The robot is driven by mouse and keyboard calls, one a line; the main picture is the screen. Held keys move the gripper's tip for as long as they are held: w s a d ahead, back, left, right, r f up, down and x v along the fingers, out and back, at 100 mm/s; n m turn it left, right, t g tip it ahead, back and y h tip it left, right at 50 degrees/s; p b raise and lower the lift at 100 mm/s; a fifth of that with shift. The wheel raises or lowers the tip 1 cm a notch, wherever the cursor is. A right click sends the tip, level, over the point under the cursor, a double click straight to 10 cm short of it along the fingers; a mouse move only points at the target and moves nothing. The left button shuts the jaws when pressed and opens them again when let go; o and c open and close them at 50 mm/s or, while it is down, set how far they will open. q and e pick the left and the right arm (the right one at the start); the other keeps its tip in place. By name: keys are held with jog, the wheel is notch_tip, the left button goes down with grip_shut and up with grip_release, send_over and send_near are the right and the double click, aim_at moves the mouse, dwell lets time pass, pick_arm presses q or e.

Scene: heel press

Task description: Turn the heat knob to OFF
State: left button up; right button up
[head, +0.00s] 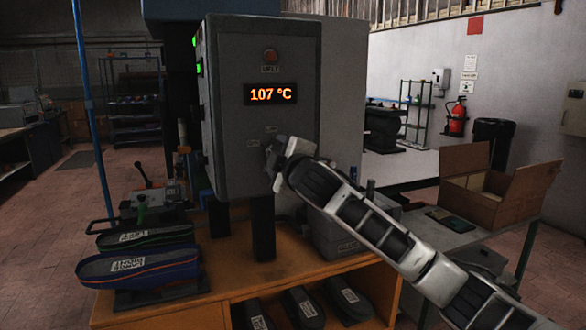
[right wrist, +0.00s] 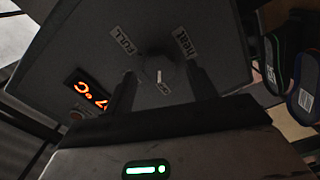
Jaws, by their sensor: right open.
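The heat knob (right wrist: 158,66) is a dark round knob with a white mark, on the grey front panel of the press (head: 232,165). My right gripper (right wrist: 161,72) is open, one finger on each side of the knob; contact is unclear. In the head view my right gripper (head: 273,158) hides the knob. My left gripper is not in view.
The display (head: 270,94) reads 107 °C, under an orange-red lamp (head: 270,56). Shoe lasts (head: 140,265) lie at the left of the wooden bench (head: 222,285), with several more on its lower shelf. An open cardboard box (head: 510,205) stands at right.

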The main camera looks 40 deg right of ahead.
pick_arm(q)
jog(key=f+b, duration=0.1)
jog(key=b, duration=0.2)
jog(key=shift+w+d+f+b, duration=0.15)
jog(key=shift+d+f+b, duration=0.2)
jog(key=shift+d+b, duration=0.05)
pick_arm(e)
jog(key=v, duration=1.4)
jog(key=shift+s+a, duration=0.2)
jog(key=shift+s, duration=0.15)
